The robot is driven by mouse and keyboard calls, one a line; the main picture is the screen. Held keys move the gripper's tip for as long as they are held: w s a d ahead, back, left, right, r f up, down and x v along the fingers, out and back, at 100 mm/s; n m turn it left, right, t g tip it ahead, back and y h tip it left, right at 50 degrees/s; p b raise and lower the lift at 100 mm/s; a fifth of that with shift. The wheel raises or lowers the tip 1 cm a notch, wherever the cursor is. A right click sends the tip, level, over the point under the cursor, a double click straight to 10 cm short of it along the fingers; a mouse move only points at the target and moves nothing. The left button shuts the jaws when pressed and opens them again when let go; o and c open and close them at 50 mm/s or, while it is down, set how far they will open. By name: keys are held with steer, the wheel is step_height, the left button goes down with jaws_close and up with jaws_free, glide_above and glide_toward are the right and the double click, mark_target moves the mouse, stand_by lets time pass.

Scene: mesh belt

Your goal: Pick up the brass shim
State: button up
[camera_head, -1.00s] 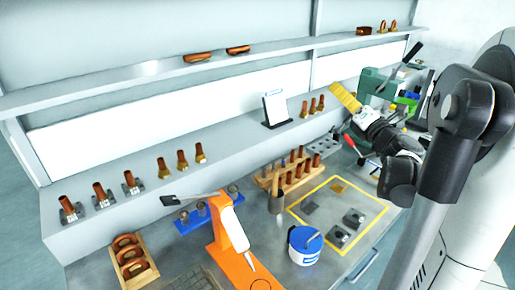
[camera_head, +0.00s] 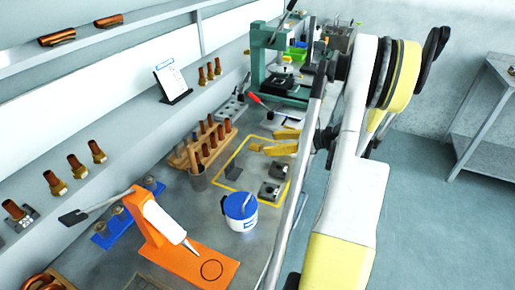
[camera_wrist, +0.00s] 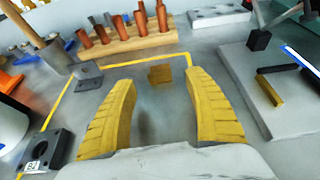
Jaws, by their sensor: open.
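The brass shim (camera_wrist: 160,74) is a small flat brownish-gold square on the grey bench. It lies inside the yellow outline, near its far edge in the wrist view. My gripper (camera_wrist: 160,80) has two yellow ribbed fingers spread wide apart, with nothing between them. In the wrist view the shim shows in the gap at the fingertips, not touched by either finger. In the head view my gripper (camera_head: 268,142) is over the far part of the outlined area, and the shim is hard to tell from the yellow fingers there.
Dark blocks (camera_head: 278,171) and a dark plate (camera_head: 233,172) lie in the outlined area. A wooden rack (camera_head: 203,147) of copper pieces stands to its left. A blue-lidded white tub (camera_head: 240,211) and an orange stand (camera_head: 190,262) are nearer. A green press (camera_head: 283,68) stands behind.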

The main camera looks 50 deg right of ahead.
mark_target(262, 145)
steer(key=x, duration=0.4)
steer(key=shift+w+a+f, duration=0.15)
steer(key=shift+w+f, duration=0.1)
steer(key=shift+f, duration=0.1)
steer(key=c, duration=1.3)
steer(key=shift+r, duration=0.1)
